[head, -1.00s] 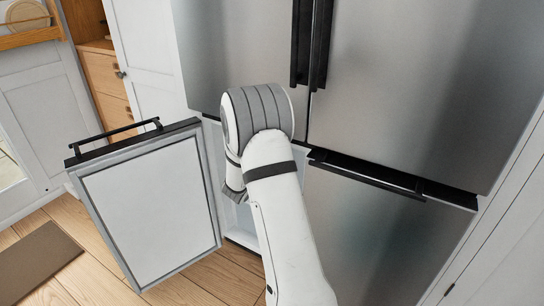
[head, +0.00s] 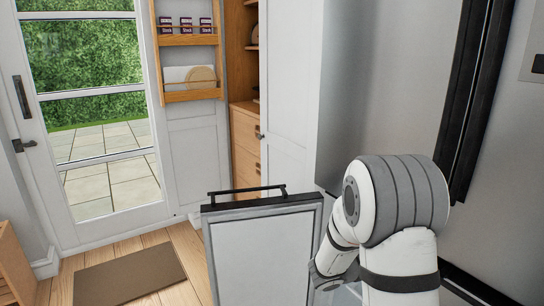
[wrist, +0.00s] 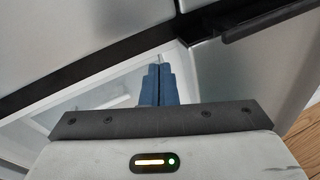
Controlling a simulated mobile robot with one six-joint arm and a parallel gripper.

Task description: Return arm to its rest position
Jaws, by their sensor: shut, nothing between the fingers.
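My gripper (wrist: 158,84) shows in the wrist view with its two blue fingers together and nothing between them. It is in front of the open lower left compartment of the fridge, whose white interior (wrist: 95,95) shows to the left of and behind the fingers. A dark handle (wrist: 268,20) of the fridge is above right of the fingers. In the head view my arm is bent in front of the steel fridge (head: 385,90), and my gripper is hidden there. The lower left fridge door (head: 262,250) stands open, left of my arm.
A glass door (head: 95,130) is at the left. A brown mat (head: 128,272) lies on the wooden floor. A wooden cabinet (head: 10,265) stands at the left edge.

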